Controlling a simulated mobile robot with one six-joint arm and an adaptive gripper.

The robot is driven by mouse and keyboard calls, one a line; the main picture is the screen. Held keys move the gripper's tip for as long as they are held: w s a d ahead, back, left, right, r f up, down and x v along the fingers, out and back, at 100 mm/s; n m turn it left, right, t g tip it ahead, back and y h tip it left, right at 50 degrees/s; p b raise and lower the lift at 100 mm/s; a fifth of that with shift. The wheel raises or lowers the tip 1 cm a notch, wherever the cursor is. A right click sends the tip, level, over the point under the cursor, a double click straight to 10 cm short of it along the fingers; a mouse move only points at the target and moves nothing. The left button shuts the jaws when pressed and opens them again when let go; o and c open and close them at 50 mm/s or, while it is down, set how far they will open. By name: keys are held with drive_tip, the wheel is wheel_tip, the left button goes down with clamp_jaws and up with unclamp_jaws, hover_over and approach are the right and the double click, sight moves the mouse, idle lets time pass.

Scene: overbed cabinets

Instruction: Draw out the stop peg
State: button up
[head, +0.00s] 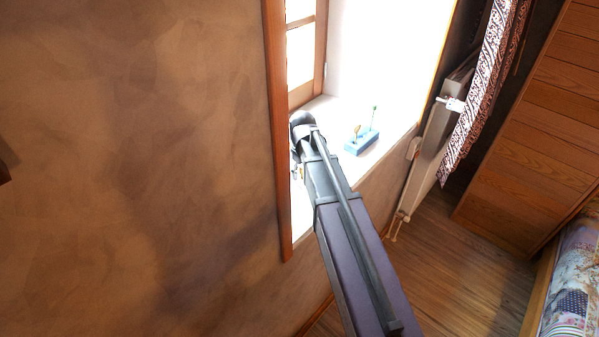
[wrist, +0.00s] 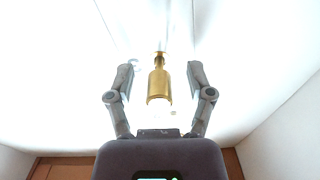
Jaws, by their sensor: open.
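A brass-coloured, stepped peg shape (wrist: 159,84) stands between the two fingers in the wrist view; I take it for the stop peg. It has a wide body, a narrow neck and a small cap at its far end. My gripper (wrist: 160,74) is open, with one finger on each side and a visible gap to the brass on both sides. What the peg sits in is lost in the bright white background. In the head view, my arm ends over the window sill and hides most of the gripper; a small golden spot (head: 298,174) shows beside it.
A blue block (head: 362,142) with a gold piece and a thin green-topped pin stands on the white sill (head: 398,132), right of my arm. The wooden window frame (head: 277,130) edges the recess at left. A radiator (head: 432,150) and patterned curtain (head: 484,90) are farther right.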

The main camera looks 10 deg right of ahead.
drive_tip(key=shift+c, duration=0.2)
clamp_jaws()
drive_tip(key=shift+r, duration=0.15)
wheel_tip(320, 180, up, 4)
drive_tip(key=p, duration=0.4)
drive_tip(key=shift+f, duration=0.2)
drive_tip(key=s, duration=0.5)
drive_tip(key=s+d, duration=0.1)
drive_tip(key=s, duration=0.4)
drive_tip(key=s+r+p, duration=0.1)
drive_tip(key=s, duration=0.5)
drive_tip(key=shift+d, duration=0.4)
